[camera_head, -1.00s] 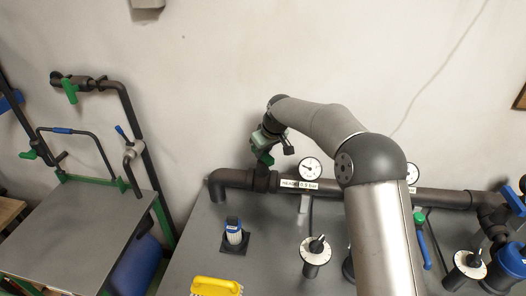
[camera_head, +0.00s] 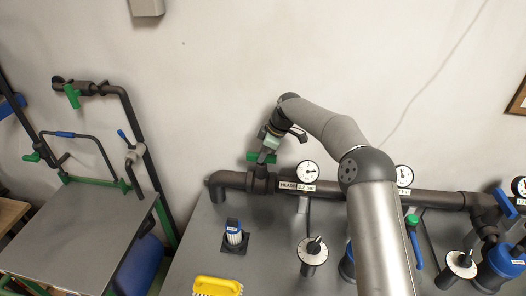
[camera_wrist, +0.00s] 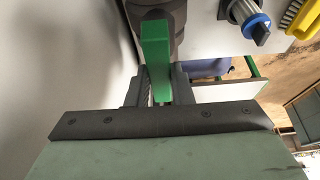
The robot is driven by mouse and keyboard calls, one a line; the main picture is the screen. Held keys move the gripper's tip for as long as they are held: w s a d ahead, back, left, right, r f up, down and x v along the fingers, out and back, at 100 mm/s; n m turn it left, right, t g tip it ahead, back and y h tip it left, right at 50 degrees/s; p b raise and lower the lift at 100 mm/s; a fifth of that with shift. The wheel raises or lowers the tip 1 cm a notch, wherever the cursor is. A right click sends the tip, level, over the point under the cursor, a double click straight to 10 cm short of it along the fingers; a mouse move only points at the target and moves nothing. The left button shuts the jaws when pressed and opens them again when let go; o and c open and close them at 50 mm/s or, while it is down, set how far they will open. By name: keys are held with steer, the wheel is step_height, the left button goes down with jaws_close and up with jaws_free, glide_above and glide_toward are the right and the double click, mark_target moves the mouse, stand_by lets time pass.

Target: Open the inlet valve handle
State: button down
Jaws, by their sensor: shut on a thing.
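The inlet valve's green handle (camera_head: 258,157) sits on top of the dark header pipe (camera_head: 345,194), near its left end. It looks roughly level, lying along the pipe in the head view. My gripper (camera_head: 265,151) comes down on it from above. In the wrist view the green handle (camera_wrist: 155,50) stands between the two dark fingers of my gripper (camera_wrist: 160,88), which is shut on it. The valve body is partly hidden behind the handle and gripper.
A label on the header seems to read 1.2 bar. A round gauge (camera_head: 308,172) stands just right of the valve. A blue-and-white filter (camera_head: 234,234) and yellow brush (camera_head: 217,286) lie in front. A second rig with green handles (camera_head: 72,96) stands left.

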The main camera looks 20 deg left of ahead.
stand_by(0.4)
steer(key=c, duration=1.3)
jaws_free()
steer(key=shift+v, duration=8.75)
steer(key=shift+a, duration=0.1)
